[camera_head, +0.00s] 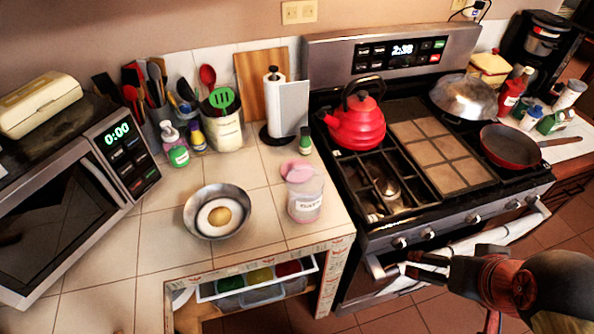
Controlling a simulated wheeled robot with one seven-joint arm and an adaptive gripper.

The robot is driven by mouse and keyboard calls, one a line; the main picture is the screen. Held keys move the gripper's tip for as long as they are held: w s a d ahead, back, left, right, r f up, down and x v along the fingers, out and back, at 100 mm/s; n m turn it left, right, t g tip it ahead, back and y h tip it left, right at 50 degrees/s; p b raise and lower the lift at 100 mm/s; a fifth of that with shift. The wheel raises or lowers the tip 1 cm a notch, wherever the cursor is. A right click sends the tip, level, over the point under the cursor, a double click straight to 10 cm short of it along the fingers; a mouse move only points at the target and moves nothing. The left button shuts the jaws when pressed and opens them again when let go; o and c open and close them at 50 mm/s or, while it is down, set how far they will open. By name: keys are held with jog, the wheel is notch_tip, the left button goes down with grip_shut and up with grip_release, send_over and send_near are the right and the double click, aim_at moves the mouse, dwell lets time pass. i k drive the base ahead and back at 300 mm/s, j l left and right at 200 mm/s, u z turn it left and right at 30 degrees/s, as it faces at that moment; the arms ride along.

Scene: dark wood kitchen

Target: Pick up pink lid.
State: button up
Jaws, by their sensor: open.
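A metal bowl (217,211) stands left of the canister. A small green bottle (305,141) and paper towel holder (273,105) are behind it. A red kettle (356,118) is on the stove. An open drawer (258,283) juts out below the counter.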

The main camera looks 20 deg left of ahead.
aim_at(290, 165)
jog(key=i+j+z, duration=0.2)
jog(key=j, duration=0.25)
jog(key=j+z, duration=0.2)
jog(key=j, duration=0.25)
jog(key=i+j+z, duration=0.2)
jog(key=j, duration=0.25)
jog(key=k, duration=0.1)
